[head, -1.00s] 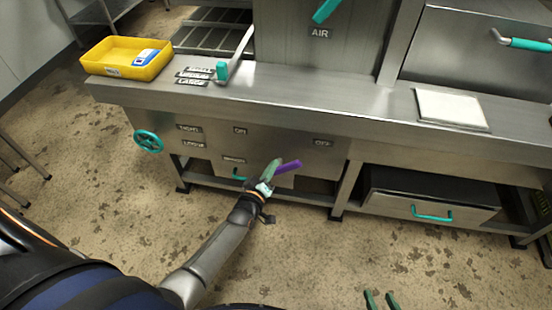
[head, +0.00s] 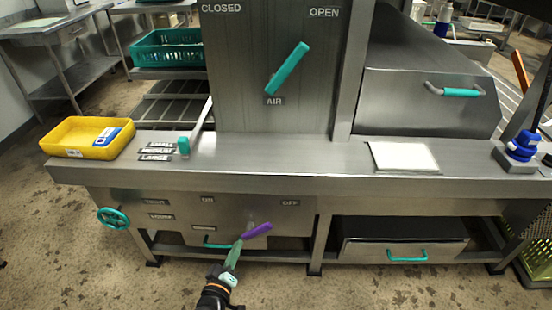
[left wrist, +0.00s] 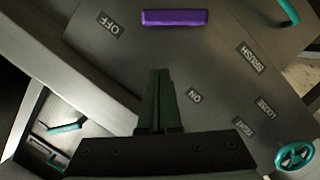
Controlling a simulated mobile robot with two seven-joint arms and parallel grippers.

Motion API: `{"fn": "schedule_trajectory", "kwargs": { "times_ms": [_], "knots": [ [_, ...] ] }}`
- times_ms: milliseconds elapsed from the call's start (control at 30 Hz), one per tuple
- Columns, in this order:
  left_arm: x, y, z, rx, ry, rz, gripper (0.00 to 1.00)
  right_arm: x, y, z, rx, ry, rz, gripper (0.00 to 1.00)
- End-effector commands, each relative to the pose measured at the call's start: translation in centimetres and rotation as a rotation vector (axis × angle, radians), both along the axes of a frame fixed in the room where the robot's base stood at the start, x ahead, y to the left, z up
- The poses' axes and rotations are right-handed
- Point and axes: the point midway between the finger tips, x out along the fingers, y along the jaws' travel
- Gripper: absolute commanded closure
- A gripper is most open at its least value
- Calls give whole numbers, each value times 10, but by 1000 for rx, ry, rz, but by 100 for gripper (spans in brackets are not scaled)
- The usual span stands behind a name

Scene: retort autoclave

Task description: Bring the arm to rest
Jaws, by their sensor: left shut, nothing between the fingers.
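My left gripper (head: 236,252) is shut and empty in front of the machine's lower panel. Its green fingers lie together in the left wrist view (left wrist: 160,100). A purple bar handle (head: 257,230) sits on that panel between the ON and OFF labels, just beyond the fingertips in the head view. In the left wrist view the purple handle (left wrist: 174,18) stands clear of the fingertips, with a gap of panel between. My right gripper is not in view.
A teal handwheel (head: 113,218) is on the panel's left. A drawer with a teal handle (head: 407,256) is at lower right. The steel counter (head: 280,158) above carries a yellow tray (head: 88,138), a lever with a teal grip (head: 184,146) and a white pad (head: 404,156).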

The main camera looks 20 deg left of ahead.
Motion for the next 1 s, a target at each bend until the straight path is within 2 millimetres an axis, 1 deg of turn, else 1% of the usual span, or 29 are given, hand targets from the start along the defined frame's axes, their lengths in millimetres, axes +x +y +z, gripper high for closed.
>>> {"fn": "schedule_trajectory", "kwargs": {
  "times_ms": [67,167,267,367,400,500,633,767,800,1000],
  "knots": [
    [0,0,0,3,2,-2,100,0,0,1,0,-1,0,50],
    [-7,-6,-2,39,29,-33,100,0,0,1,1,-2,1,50],
    [-25,-21,-5,138,100,-119,100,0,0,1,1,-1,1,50],
    [-56,-44,-7,282,197,-249,100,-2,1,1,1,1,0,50],
    [-69,-53,-7,342,234,-305,100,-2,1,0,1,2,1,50],
    [-100,-72,-6,466,311,-427,100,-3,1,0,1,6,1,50],
    [-138,-91,-2,597,387,-568,100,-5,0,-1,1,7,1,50],
    [-175,-106,7,710,447,-699,100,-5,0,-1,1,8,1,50],
    [-175,-104,20,716,451,-697,100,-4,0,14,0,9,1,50],
    [-177,-93,50,714,462,-668,100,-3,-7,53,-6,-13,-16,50]
  ]
}}
